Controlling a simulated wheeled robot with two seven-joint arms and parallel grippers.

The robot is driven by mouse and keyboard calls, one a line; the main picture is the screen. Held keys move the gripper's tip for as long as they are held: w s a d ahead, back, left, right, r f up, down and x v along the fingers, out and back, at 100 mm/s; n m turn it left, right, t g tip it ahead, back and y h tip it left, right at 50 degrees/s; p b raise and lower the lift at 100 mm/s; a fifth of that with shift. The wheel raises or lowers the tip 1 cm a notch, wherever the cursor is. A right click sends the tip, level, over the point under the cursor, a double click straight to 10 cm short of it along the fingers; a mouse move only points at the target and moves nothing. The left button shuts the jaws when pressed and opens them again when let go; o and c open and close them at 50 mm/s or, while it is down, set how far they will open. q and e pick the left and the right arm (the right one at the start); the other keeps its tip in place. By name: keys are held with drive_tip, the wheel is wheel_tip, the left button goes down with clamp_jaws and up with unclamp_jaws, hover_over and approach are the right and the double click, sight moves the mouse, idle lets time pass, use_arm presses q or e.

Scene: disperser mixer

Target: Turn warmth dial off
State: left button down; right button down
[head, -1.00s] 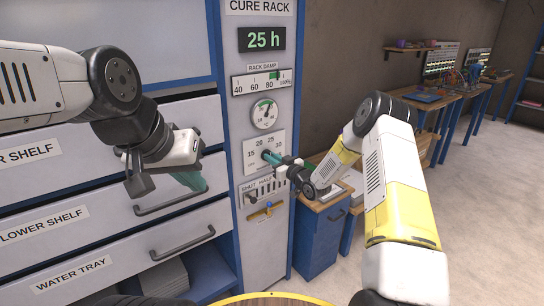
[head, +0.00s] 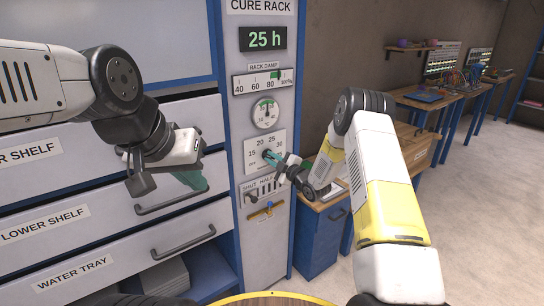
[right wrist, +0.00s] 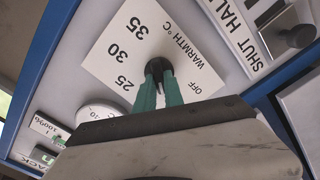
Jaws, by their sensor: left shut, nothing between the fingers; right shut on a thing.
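The warmth dial's black knob (right wrist: 157,68) sits on a white plate (right wrist: 125,45) marked 25, 30, 35 and OFF in the right wrist view. In the head view the plate (head: 252,162) is on the cure rack's narrow panel. My right gripper (right wrist: 159,82) has its green fingers closed on the knob, one on each side. In the head view the right gripper (head: 271,157) hides most of the knob. Which mark the knob points to I cannot tell. My left gripper (head: 192,181) is shut and empty in front of the drawers.
Above the dial are a round gauge (head: 266,113), a rack damp scale (head: 263,81) and a "25 h" display (head: 262,39). A blue cabinet (head: 317,240) stands right of the panel.

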drive_tip(key=n, duration=1)
drive_tip(key=shift+f+n, duration=0.3)
drive_tip(key=shift+f, duration=0.05)
idle(0.4)
drive_tip(key=c, duration=1.4)
unclamp_jaws()
drive_tip(key=shift+c, duration=0.2)
drive_tip(key=shift+s+d, duration=0.1)
drive_tip(key=v, duration=0.7)
drive_tip(key=shift+s+d, duration=0.2)
drive_tip(key=shift+r, duration=0.1)
